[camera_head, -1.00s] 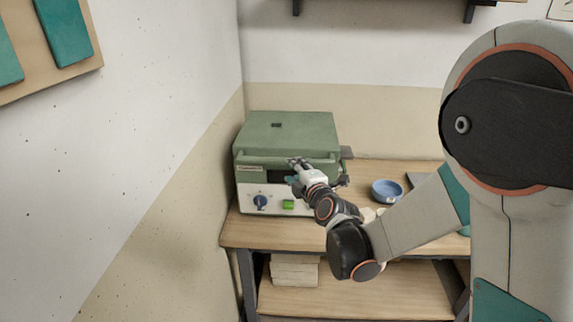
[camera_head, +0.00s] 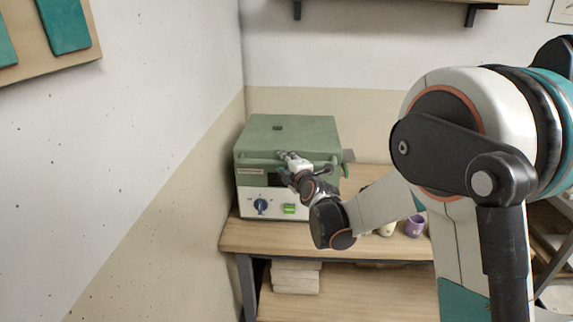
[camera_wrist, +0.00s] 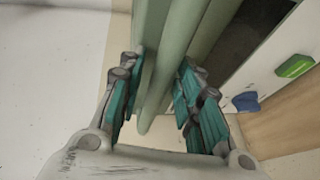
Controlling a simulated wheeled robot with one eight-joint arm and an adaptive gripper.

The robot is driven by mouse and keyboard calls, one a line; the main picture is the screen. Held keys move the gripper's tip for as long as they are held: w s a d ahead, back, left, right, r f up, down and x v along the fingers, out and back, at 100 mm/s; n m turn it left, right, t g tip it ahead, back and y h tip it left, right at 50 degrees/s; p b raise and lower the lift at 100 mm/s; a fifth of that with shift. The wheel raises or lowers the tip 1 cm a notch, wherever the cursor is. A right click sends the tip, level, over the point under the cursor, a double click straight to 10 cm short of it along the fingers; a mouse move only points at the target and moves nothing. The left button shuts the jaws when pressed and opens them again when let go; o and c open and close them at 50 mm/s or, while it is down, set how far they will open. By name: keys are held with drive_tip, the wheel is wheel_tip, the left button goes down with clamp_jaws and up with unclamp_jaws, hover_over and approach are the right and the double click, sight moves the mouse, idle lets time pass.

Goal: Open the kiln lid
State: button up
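The green kiln (camera_head: 245,195) stands on the wooden table against the corner, with its lid (camera_head: 300,130) down. A green handle bar (camera_head: 247,162) runs along the lid's front edge. My gripper (camera_head: 282,156) is at the middle of this bar. In the wrist view the handle bar (camera_wrist: 152,108) passes between the teal-padded fingers of my gripper (camera_wrist: 162,105). The fingers are apart, with a gap visible to the right of the bar; contact on the left side is unclear. My arm hides part of the kiln's front.
The kiln's front has a blue knob (camera_head: 261,206) and a green button (camera_head: 290,209). A purple cup (camera_head: 414,226) stands on the table (camera_head: 255,238) to the right. Pale slabs (camera_head: 295,278) lie on the lower shelf. The white wall is close on the left.

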clamp_jaws()
